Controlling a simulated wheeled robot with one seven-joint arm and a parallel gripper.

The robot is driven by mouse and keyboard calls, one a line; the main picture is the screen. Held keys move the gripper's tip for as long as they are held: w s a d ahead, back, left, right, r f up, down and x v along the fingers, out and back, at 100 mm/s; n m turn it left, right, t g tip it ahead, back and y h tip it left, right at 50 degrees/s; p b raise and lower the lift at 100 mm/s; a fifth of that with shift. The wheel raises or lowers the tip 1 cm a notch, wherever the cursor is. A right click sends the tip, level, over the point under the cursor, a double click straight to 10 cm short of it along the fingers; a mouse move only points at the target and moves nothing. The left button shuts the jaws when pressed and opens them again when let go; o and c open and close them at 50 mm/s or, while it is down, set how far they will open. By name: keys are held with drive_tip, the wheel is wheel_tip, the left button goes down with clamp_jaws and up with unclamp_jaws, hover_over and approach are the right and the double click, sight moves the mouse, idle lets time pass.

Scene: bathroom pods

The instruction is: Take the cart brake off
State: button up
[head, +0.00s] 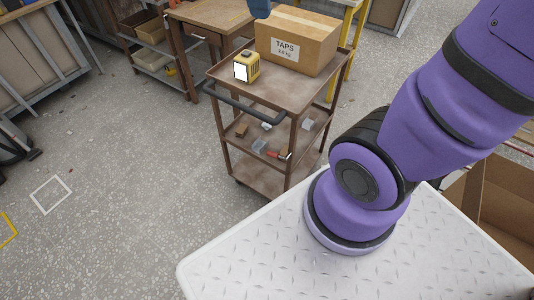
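A brown metal cart (278,96) with three shelves stands in the upper middle, beyond the white deck. Its dark push handle (245,108) faces left toward the open floor. A cardboard box labelled TAPS (297,42) and a small yellow block with a white face (246,67) sit on its top shelf. I cannot make out a brake on the cart; its wheels are mostly hidden under the bottom shelf. My purple arm rises at the right and leaves the frame at the upper right. My gripper is not in view.
Small parts (271,153) lie on the cart's middle shelf. A wooden table (210,14) stands close behind the cart, with a yellow frame (347,50) beside it. A blue object is cut off above the box. Speckled floor (120,160) to the left is mostly clear.

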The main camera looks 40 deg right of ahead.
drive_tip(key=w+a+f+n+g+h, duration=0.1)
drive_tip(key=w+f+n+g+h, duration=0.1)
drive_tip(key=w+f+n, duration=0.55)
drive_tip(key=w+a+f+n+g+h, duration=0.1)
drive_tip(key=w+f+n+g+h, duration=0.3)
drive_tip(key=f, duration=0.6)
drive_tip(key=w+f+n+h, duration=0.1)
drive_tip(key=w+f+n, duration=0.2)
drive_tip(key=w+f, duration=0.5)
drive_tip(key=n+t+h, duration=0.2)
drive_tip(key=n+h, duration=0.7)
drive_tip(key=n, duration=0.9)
approach(272, 156)
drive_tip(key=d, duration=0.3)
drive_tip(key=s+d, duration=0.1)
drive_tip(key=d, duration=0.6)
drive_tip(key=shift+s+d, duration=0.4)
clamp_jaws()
